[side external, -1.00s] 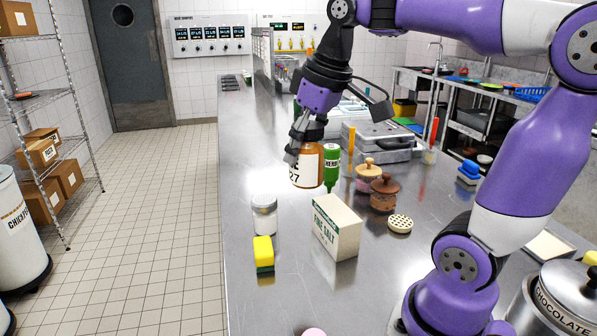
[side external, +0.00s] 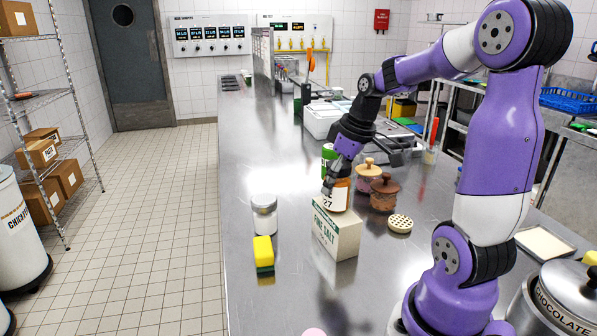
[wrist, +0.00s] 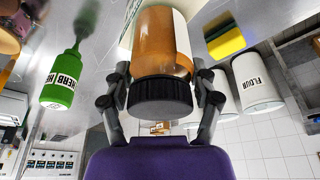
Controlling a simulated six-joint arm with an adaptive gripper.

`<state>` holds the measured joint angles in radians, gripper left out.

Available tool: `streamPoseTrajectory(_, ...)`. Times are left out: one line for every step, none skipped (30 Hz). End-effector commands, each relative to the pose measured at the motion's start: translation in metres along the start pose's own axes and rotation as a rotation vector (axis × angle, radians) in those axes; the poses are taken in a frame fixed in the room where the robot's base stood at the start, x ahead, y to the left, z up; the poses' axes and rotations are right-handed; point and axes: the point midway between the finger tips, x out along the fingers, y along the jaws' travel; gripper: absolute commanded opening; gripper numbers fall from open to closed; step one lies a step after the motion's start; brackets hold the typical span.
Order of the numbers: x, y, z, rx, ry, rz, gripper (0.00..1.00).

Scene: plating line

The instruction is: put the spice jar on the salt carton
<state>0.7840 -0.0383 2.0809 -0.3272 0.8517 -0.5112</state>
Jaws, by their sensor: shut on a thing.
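The spice jar is amber with a white label and a dark lid. In the side view the jar (side external: 340,200) is upright at the top of the salt carton, its base at about the carton's top face. I cannot tell whether it touches. My gripper (side external: 330,185) is shut on it from above. The white and green salt carton (side external: 338,238) stands on the steel counter. In the wrist view the jar (wrist: 160,45) sits between both fingers of my gripper (wrist: 162,95), hiding most of the carton.
A green herb bottle (wrist: 62,82) is close behind my gripper. Two lidded pots, one brown (side external: 384,194), and a round perforated piece (side external: 400,223) are to the right.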

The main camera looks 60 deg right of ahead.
Motion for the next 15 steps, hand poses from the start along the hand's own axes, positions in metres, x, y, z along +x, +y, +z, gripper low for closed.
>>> streamPoseTrajectory(0.0006, 0.0, -0.0001, -0.001, 0.001, 0.001, 0.16)
streamPoseTrajectory(0.0005, 0.0001, -0.0003, -0.001, 0.002, 0.001, 0.16)
streamPoseTrajectory(0.0003, 0.0001, -0.0004, -0.001, 0.002, 0.001, 0.16)
streamPoseTrajectory(0.0002, 0.0001, -0.0004, -0.001, 0.002, 0.001, 0.16)
streamPoseTrajectory(0.0002, 0.0, -0.0004, -0.001, 0.002, 0.001, 0.16)
streamPoseTrajectory(0.0002, 0.0, -0.0004, -0.001, 0.002, 0.001, 0.16)
streamPoseTrajectory(0.0006, 0.0, -0.0002, -0.001, 0.002, 0.001, 0.16)
streamPoseTrajectory(0.0012, -0.0001, 0.0, 0.0, 0.001, 0.001, 0.16)
streamPoseTrajectory(0.0025, -0.0002, 0.0004, 0.0, 0.001, 0.0, 0.16)
streamPoseTrajectory(0.0034, -0.0003, 0.0007, 0.0, 0.001, 0.0, 0.16)
streamPoseTrajectory(0.0036, -0.0004, 0.0009, 0.0, 0.0, -0.001, 0.79)
streamPoseTrajectory(0.0034, -0.0003, 0.0008, 0.0, 0.001, 0.0, 0.98)
streamPoseTrajectory(0.0033, -0.0003, 0.0008, 0.0, 0.001, 0.0, 0.98)
streamPoseTrajectory(0.0033, -0.0003, 0.0007, 0.0, 0.001, 0.0, 0.98)
streamPoseTrajectory(0.0032, -0.0003, 0.0007, 0.0, 0.001, 0.0, 0.98)
